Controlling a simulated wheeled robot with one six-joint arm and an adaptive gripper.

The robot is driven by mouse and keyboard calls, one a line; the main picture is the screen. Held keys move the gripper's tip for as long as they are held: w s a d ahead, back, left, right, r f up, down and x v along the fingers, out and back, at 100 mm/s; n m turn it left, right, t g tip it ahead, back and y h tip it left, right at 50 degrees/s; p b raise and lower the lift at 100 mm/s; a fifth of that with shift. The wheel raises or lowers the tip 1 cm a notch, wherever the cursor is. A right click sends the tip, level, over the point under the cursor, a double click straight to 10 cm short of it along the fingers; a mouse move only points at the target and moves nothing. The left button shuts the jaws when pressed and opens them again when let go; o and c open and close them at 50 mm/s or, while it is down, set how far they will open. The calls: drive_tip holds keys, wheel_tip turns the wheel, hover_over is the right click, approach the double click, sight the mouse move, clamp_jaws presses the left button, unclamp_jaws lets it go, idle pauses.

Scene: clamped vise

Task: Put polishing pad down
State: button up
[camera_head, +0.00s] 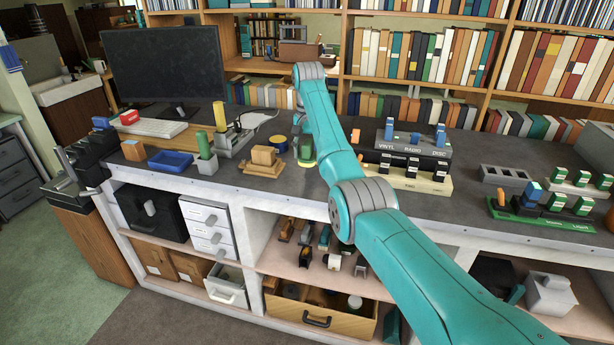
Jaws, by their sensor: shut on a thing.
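My teal arm reaches in from the lower right, and its end hangs down over the grey bench top. My gripper (304,142) is small in the view and partly hidden by my arm. It is shut on a green and yellow piece (307,158), which seems to be the polishing pad. The piece is low over the bench; I cannot tell if it touches the surface. A round yellow and dark object (278,144) stands just left of it.
Labelled racks (412,172) stand right of my arm. Bare bench top lies in front of the gripper.

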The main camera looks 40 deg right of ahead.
sight(308, 142)
drive_tip(key=shift+f, duration=3.85)
drive_tip(key=shift+f, duration=0.15)
drive_tip(key=o, duration=1)
wheel_tip(308, 142, up, 12)
drive_tip(key=shift+r, duration=0.15)
